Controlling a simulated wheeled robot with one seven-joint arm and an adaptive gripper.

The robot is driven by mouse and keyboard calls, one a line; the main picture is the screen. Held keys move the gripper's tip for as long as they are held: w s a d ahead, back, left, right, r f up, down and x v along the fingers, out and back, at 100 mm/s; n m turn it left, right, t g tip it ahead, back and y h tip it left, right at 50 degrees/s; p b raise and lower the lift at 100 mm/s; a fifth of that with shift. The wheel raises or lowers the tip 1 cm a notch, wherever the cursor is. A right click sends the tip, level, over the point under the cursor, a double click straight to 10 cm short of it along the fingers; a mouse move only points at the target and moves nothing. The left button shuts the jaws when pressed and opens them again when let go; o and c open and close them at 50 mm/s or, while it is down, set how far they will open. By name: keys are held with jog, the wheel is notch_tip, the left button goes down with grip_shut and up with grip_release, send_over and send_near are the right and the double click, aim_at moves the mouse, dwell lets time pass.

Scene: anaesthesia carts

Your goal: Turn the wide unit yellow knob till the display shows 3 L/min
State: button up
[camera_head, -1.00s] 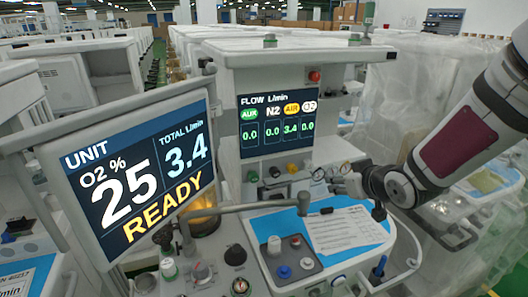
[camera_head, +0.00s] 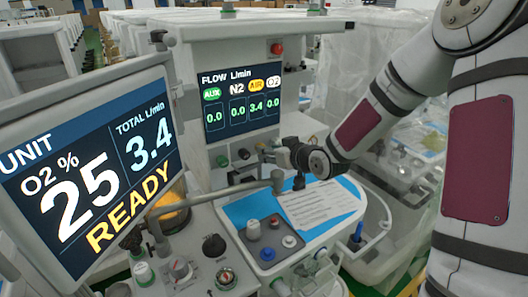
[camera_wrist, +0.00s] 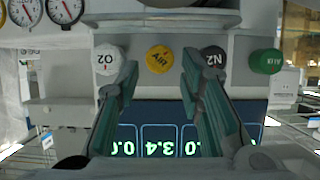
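The yellow AIR knob (camera_wrist: 159,58) shows upside down in the wrist view, between the two fingers of my gripper (camera_wrist: 158,72). The gripper is open, with a visible gap on each side of the knob. In the head view my gripper (camera_head: 268,150) is at the knob row below the flow display (camera_head: 240,104), and it hides the yellow knob. The flow display reads AIR 3.4, with AUX, N2 and O2 at 0.0. The unit display (camera_head: 92,165) reads total 3.4 L/min, O2 25 % and READY.
The white O2 knob (camera_wrist: 107,59) and black N2 knob (camera_wrist: 212,60) sit close beside the fingers, with the green AUX knob (camera_wrist: 267,61) farther right. Gauges (camera_wrist: 65,10) are at the wrist view's upper left. A grey jointed bar (camera_head: 235,188) is just below my gripper.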

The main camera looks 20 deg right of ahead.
jog(key=shift+x, duration=1.8)
grip_shut()
jog(key=shift+m+g+y+p, duration=0.3)
jog(key=shift+m+y+p, duration=0.5)
jog(key=shift+m+p, duration=0.45)
grip_release()
